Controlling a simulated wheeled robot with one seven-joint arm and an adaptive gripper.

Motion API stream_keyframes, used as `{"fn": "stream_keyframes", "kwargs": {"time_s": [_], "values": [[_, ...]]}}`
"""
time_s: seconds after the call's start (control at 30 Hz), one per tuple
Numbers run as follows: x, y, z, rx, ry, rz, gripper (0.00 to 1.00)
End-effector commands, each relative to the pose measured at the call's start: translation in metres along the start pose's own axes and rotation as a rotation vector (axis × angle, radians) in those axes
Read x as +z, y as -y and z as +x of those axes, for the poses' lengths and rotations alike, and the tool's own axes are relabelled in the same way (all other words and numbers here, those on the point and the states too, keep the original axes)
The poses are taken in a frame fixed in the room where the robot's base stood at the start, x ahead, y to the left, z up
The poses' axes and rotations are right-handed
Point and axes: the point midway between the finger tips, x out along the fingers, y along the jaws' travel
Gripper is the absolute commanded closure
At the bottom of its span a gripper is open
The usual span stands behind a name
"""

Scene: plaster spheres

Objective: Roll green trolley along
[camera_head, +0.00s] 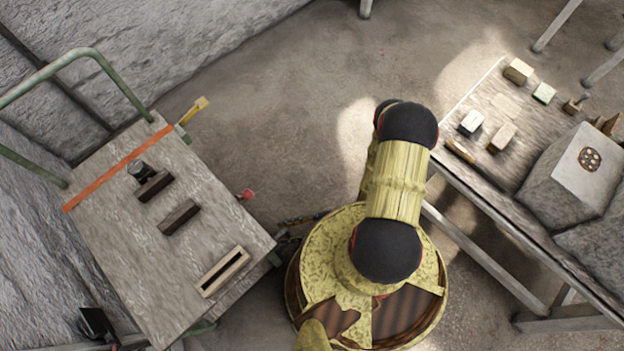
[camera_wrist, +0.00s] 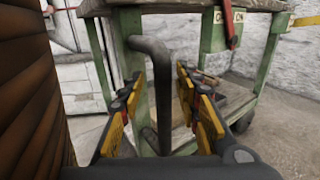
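The green trolley (camera_head: 150,230) stands at the left in the head view, with a worn wooden top and a green tube rail (camera_head: 75,62) at its upper left end. In the wrist view its green frame (camera_wrist: 262,60) fills the middle and right. A dark bent bar (camera_wrist: 163,95) stands upright at its near side. My gripper (camera_wrist: 160,82) is open, one yellow-and-black finger on each side of this bar. I cannot tell whether either finger touches it. In the head view my gripper (camera_head: 292,226) is mostly hidden beside the trolley's right edge.
On the trolley top lie an orange strip (camera_head: 118,167), dark blocks (camera_head: 179,217) and a slotted wooden piece (camera_head: 223,271). A red knob (camera_head: 246,194) juts from its side. A workbench (camera_head: 478,168) with small blocks stands right. Floor (camera_head: 270,120) between them is clear.

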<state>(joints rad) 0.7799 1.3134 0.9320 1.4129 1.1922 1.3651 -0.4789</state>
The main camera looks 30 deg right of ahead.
Motion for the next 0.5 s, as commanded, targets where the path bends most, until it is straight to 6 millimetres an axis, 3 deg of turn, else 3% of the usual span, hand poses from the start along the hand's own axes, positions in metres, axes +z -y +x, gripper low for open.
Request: {"fn": "stream_keyframes", "kwargs": {"time_s": [0.5], "values": [[-0.001, 0.002, -0.061, -0.007, -0.002, -0.001, 0.67]]}}
